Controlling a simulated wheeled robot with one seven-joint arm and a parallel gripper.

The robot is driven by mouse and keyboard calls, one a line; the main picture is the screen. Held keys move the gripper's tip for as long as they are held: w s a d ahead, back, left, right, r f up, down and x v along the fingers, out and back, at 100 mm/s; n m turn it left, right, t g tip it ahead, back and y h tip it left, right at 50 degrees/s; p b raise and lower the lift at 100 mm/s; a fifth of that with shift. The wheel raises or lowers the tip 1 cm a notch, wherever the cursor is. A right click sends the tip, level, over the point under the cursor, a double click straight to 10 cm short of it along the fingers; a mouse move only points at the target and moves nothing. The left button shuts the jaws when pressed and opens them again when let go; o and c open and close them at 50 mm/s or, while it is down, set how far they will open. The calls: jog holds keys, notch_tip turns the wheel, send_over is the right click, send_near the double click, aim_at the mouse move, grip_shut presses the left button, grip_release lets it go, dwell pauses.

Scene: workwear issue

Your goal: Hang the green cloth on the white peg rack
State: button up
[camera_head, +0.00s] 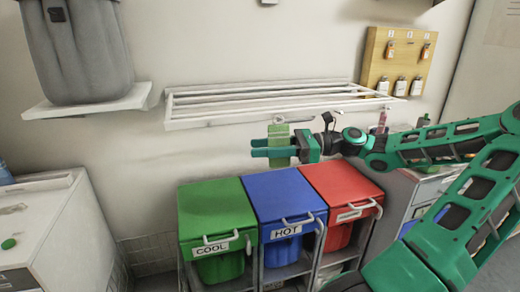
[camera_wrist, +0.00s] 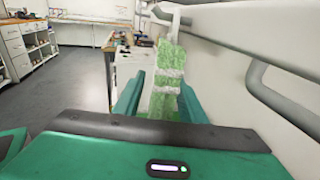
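The green cloth (camera_head: 280,132), with pale bands in the wrist view (camera_wrist: 165,75), is between the fingers of my gripper (camera_head: 262,147). The fingers close around it, and it sticks out above and below them. A pale loop-like part (camera_wrist: 176,22) shows at its top. The white rack (camera_head: 190,121) is fixed to the wall, with several long bars. My gripper is just below its front edge in the head view. Whether the cloth touches the rack is unclear. In the wrist view a white bar with grey brackets (camera_wrist: 262,88) is close on the right.
Below stand green (camera_head: 215,205), blue (camera_head: 283,192) and red (camera_head: 338,183) lidded bins. A grey bin (camera_head: 80,50) sits on a shelf at upper left. A wooden board with tags (camera_head: 397,50) hangs at right. Open floor (camera_wrist: 70,85) shows in the wrist view.

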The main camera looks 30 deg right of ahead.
jog(key=v, duration=1)
jog(key=shift+s+d, duration=0.2)
jog(key=shift+d, duration=0.15)
